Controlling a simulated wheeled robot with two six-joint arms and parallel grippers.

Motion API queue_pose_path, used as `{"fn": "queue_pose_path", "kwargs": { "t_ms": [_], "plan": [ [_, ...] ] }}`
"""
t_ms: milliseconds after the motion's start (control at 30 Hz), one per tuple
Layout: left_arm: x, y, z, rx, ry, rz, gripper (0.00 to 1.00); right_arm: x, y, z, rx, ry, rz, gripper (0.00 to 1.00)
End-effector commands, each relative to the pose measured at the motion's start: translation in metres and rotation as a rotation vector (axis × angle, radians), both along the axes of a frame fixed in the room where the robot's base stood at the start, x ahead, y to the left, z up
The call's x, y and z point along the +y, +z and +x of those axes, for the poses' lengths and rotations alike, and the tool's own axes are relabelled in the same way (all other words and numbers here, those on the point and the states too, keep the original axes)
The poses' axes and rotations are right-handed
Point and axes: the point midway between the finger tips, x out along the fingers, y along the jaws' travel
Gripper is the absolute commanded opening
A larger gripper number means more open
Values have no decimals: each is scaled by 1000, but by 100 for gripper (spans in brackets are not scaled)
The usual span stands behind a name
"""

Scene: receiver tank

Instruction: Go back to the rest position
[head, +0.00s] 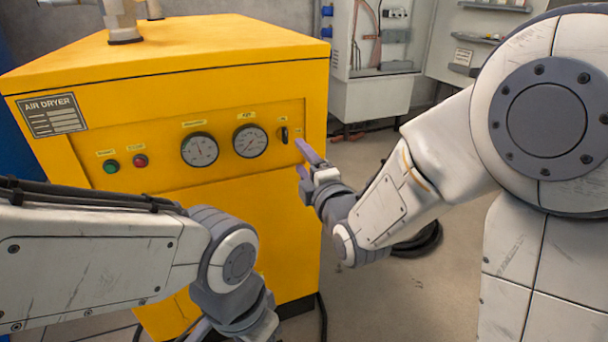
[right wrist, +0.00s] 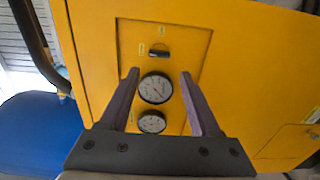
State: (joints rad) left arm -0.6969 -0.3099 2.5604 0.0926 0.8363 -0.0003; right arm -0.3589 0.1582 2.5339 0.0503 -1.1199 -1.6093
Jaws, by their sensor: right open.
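My right gripper (head: 301,158) is in front of the yellow air dryer's panel, just right of and below a black switch (head: 284,134). Its two purple-grey fingers are apart with nothing between them. In the right wrist view the open fingers (right wrist: 160,74) point towards the panel. The black switch (right wrist: 159,50) shows beyond the fingertips, and two round gauges show between and below them. No contact with the panel can be made out. My left arm comes in at the lower left, and its gripper lies below the picture's edge.
The yellow air dryer (head: 190,65) fills the left and middle. Its panel has a left gauge (head: 199,150), a right gauge (head: 250,141), a green button (head: 111,166) and a red button (head: 140,160). A grey cabinet (head: 370,98) stands behind. Grey floor is open at right of the dryer.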

Motion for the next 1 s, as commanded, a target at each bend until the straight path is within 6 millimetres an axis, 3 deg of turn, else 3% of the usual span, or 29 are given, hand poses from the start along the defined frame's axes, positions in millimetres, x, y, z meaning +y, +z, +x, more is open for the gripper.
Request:
{"fn": "queue_pose_path", "kwargs": {
  "t_ms": [100, 500, 667, 867, 1000],
  "plan": [
    [0, -8, 0, -1, 0, -1, 50, -1, -1, -3, -2, 0, 1, 64],
    [0, -7, 0, -1, 0, -1, 50, -1, -1, -4, 8, 2, 5, 64],
    [0, -7, 0, -1, 0, -1, 50, 11, -18, -14, 162, 25, 89, 64],
    [0, -7, 0, -1, 0, -1, 50, 33, -72, -65, 641, -9, 320, 64],
    [0, -7, 0, -1, 0, -1, 50, 36, -106, -122, 995, -144, 455, 64]
  ]
}}
